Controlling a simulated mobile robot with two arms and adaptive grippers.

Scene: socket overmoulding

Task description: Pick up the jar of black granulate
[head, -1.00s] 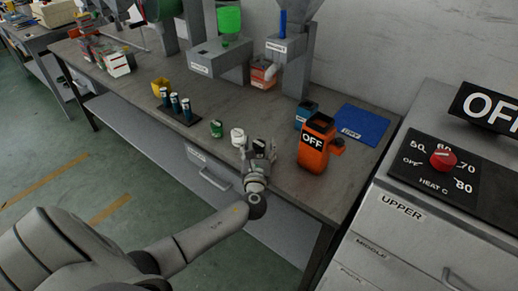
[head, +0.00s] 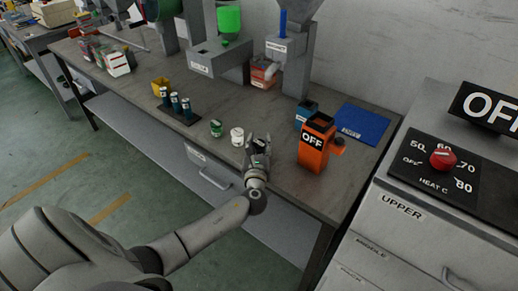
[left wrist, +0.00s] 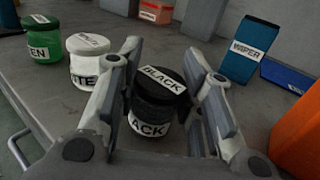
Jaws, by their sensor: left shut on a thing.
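The jar of black granulate (left wrist: 155,105) has a black lid marked BLACK and a white label that reads ACK in the left wrist view. It stands upright between the two fingers of my left gripper (left wrist: 160,100). My left gripper is shut on it. In the head view my left gripper (head: 258,146) is over the bench near its front edge, and the jar is mostly hidden by the fingers there. My right gripper is not in view.
A white jar (head: 237,137) and a green jar (head: 216,128) stand left of my gripper. An orange OFF box (head: 314,150) stands close on the right, with a blue wiper box (head: 306,112) behind it. A blue mat (head: 362,124) lies at the back right.

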